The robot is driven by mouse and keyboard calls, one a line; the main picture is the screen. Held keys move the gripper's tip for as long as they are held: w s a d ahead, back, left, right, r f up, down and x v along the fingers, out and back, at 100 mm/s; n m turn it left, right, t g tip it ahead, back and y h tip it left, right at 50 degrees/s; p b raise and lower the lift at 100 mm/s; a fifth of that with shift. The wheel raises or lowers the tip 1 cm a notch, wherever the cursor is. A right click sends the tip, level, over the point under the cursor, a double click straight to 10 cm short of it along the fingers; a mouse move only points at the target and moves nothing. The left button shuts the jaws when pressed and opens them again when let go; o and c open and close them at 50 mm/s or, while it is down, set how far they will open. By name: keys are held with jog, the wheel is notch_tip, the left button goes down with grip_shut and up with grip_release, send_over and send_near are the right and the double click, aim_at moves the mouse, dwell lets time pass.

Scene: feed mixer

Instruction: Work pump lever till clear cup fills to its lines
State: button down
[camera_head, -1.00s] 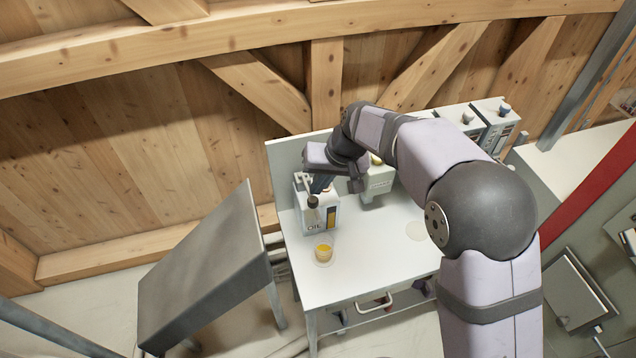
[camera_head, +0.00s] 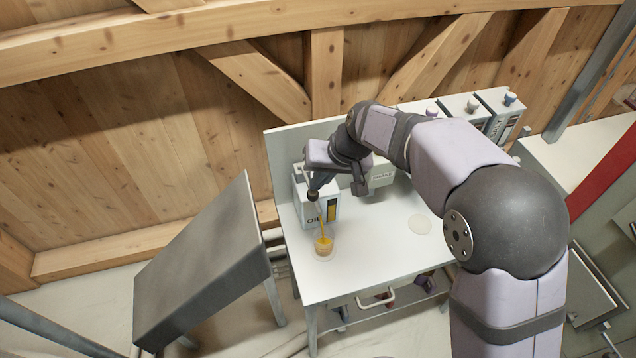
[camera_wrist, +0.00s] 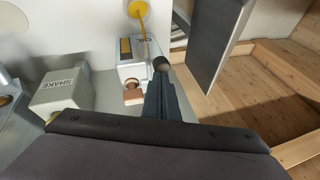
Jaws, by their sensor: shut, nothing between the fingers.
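The white pump box (camera_head: 331,205) marked OIL stands on the white table; its lever ends in a dark round knob (camera_head: 313,195). The lever knob also shows in the wrist view (camera_wrist: 161,64). A yellow stream (camera_head: 322,226) runs from the pump into the clear cup (camera_head: 324,247), which holds yellow oil; its lines are too small to read. The cup also shows at the wrist view's top edge (camera_wrist: 138,8). My gripper (camera_head: 318,184) is shut and empty, its tips right at the knob. I cannot tell whether they touch it.
A box marked SHAKE (camera_wrist: 62,90) stands beside the pump box. A small brown object (camera_wrist: 132,92) is near the pump's back. A dark tilted panel (camera_head: 203,265) stands left of the table (camera_head: 375,270). The table's front is mostly clear, with a pale disc (camera_head: 420,224).

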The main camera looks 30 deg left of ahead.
jog(key=shift+s+d+f+t+y+b, duration=0.2)
jog(key=shift+f+t+y+b, duration=0.45)
jog(key=shift+b, duration=1.95)
jog(key=shift+s+d+f+t+y+b, duration=0.2)
jog(key=shift+f+b, duration=0.85)
jog(key=shift+b, duration=1.55)
jog(key=f+t+y+b, duration=0.1)
jog(key=b, duration=0.7)
jog(key=shift+s+d+f+n+y+b, duration=0.1)
jog(key=shift+f+n+y+b, duration=0.2)
jog(key=shift+f+b, duration=0.4)
jog(key=shift+b, duration=0.3)
jog(key=shift+d+r, duration=0.1)
jog(key=w+a+r+p+v, duration=0.1)
jog(key=v, duration=1.2)
jog(key=shift+r, duration=0.3)
jog(key=shift+w, duration=0.15)
